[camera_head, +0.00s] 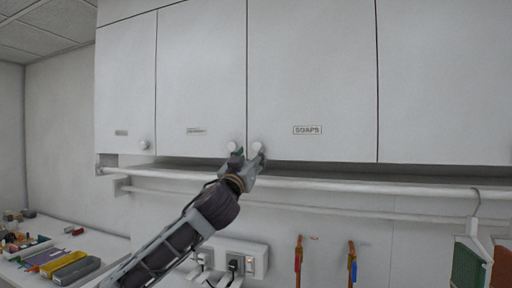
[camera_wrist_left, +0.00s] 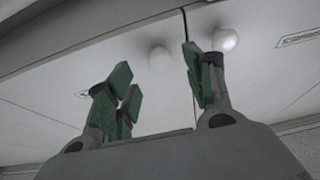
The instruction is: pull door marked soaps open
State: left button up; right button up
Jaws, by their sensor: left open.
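The door marked SOAPS (camera_head: 320,75) is a white wall cabinet door and looks shut. Its label (camera_head: 307,130) is low on the panel, and its round white knob (camera_head: 257,147) is at the lower left corner. My left gripper (camera_head: 246,157) is open and empty, just below the knobs. In the left wrist view its green-padded fingers (camera_wrist_left: 162,88) are spread. The SOAPS knob (camera_wrist_left: 225,39) lies above the right finger, and the neighbouring door's knob (camera_wrist_left: 160,57) lies above the gap between the fingers. My right gripper is not in view.
White rails (camera_head: 340,185) run below the cabinets near my left gripper. The neighbouring door (camera_head: 200,70) has its own knob close by. Wall sockets (camera_head: 240,260), hanging tools (camera_head: 298,262) and a counter with small items (camera_head: 60,265) are lower down.

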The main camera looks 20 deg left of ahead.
aim_at(257, 149)
pick_arm(q)
jog(key=p+x, duration=0.1)
jog(key=x, duration=0.3)
jog(key=shift+w+r+p, duration=0.1)
jog(key=shift+r+p, duration=0.05)
jog(key=shift+p, duration=0.15)
jog(key=shift+w+d+r, duration=0.1)
jog(key=shift+w+r, duration=0.1)
jog(key=shift+w, duration=0.5)
grip_shut()
